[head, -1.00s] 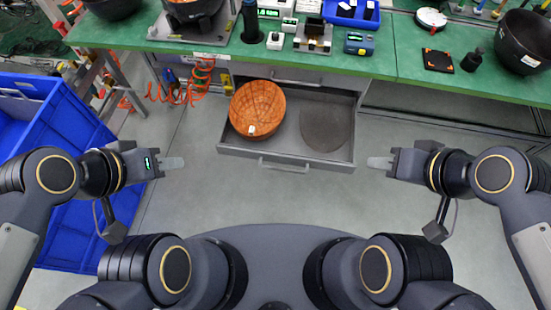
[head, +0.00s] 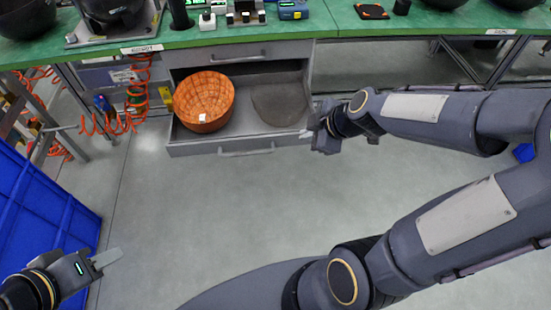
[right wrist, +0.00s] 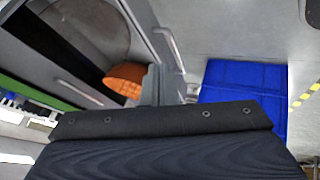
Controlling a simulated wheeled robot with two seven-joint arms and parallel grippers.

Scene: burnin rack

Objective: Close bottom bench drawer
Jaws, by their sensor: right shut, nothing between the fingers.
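The bottom bench drawer (head: 185,150) is pulled out below the green bench, with a bar handle (head: 245,152) on its front. In it sit an orange ribbed bowl (head: 205,100) and a dark flat round patch (head: 280,105). My right gripper (head: 305,134) is shut and empty at the right end of the drawer front; I cannot tell whether it touches. The right wrist view shows the drawer handle (right wrist: 170,48) and part of the orange bowl (right wrist: 125,75). My left gripper (head: 108,258) is low at the left, away from the drawer; its finger gap does not show.
A closed upper drawer (head: 225,58) is above the open one, under the green bench top (head: 345,20). Orange coiled hoses (head: 135,105) hang left of the drawer. A blue bin (head: 45,205) stands at the left. The floor (head: 200,200) before the drawer is clear.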

